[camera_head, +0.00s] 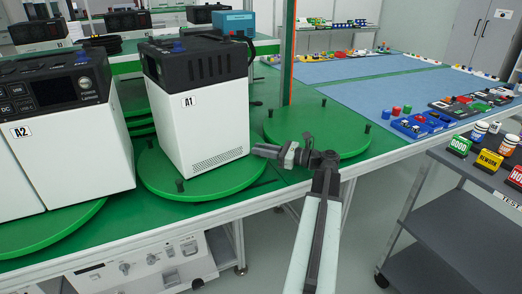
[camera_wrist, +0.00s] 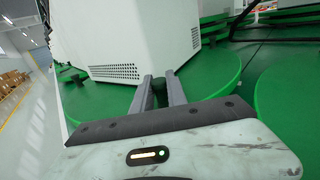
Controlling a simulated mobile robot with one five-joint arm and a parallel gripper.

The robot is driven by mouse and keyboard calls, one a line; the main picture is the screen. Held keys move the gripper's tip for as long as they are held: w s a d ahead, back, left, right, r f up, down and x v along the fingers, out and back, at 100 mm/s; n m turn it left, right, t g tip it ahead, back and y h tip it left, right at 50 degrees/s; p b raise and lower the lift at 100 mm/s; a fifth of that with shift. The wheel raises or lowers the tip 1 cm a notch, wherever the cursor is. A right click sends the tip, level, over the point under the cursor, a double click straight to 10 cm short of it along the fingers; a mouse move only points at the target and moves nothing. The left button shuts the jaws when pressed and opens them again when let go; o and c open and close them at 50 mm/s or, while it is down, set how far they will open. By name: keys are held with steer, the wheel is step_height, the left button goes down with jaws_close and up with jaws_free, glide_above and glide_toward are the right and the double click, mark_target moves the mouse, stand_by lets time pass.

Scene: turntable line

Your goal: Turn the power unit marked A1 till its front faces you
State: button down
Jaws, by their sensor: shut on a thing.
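The power unit A1 (camera_head: 205,115) is a white box with a black top, upright on a round green turntable (camera_head: 160,180). Its A1 label and vented sides show; no display or control panel is visible on the faces in view. Its white lower body (camera_wrist: 140,40) also fills the upper wrist view. My gripper (camera_head: 266,151) is at the turntable's right edge, beside the unit's lower right corner. In the wrist view, my gripper's fingers (camera_wrist: 160,92) are shut on a dark peg (camera_wrist: 161,84) at the turntable's rim. The head view hides this peg behind the gripper.
Power unit A2 (camera_head: 70,150) stands close on the left, its display facing forward. An empty green turntable (camera_head: 325,135) with dark pegs lies just right of my gripper. An orange post (camera_head: 288,55) rises behind. A grey cart (camera_head: 450,200) with signs stands at right.

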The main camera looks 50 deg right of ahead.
stand_by(0.3)
steer(key=w+d, duration=0.2)
steer(key=shift+d, duration=0.3)
steer(key=shift+a, duration=0.15)
steer(key=c, duration=1.3)
jaws_free()
steer(key=shift+s, duration=0.1)
steer(key=v, duration=0.7)
steer(key=shift+s, duration=0.35)
